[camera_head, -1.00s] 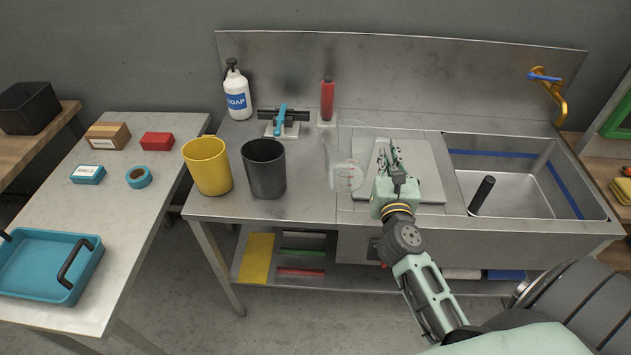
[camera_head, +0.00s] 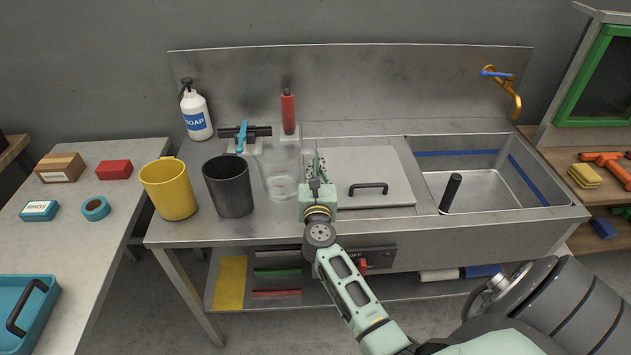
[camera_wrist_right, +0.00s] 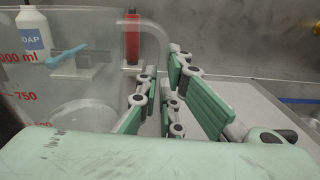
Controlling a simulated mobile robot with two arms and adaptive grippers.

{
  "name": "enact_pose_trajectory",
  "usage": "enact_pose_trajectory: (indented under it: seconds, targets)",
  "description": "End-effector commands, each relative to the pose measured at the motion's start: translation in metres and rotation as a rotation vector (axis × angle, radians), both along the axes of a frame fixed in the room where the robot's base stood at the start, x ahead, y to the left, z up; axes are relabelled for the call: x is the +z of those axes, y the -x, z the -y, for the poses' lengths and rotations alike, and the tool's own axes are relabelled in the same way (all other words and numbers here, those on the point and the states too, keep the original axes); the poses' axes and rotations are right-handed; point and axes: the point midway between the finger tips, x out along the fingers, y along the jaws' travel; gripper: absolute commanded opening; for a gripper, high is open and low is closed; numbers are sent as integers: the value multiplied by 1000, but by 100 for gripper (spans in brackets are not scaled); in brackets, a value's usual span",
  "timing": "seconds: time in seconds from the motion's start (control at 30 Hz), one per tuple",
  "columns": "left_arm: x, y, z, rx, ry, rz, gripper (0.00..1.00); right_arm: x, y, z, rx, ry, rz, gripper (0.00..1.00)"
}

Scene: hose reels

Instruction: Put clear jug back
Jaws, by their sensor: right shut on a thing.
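The clear jug (camera_head: 281,183) is see-through and upright, just right of the black jug (camera_head: 229,185) on the steel counter. I cannot tell whether its base touches the counter. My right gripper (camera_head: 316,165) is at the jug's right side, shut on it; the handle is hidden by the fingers. In the right wrist view the jug (camera_wrist_right: 75,95) fills the left side, with red volume marks, and the gripper's green finger pads (camera_wrist_right: 165,95) are beside it. The yellow jug (camera_head: 168,188) stands left of the black one. My left gripper is not in view.
A soap bottle (camera_head: 196,112), a blue-handled tool (camera_head: 241,136) and a red cylinder (camera_head: 288,112) stand along the back. A lidded panel with a black handle (camera_head: 369,188) and a sink (camera_head: 480,183) lie to the right. Counter at the front is clear.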

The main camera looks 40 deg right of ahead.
Motion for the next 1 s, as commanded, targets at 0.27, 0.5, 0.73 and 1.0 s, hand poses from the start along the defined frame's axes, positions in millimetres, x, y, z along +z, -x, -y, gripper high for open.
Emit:
enact_pose_trajectory:
  seconds: [0.27, 0.5, 0.73, 1.0]
  targets:
    - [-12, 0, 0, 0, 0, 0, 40, -34, 0, 0, 1, 1, 0, 0]
    - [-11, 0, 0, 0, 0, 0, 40, -34, 0, 0, 0, 0, 1, 0]
    - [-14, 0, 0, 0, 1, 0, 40, -39, 1, 0, 0, 0, -1, 11]
    - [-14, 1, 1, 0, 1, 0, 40, -39, 1, 0, 0, 0, -1, 25]
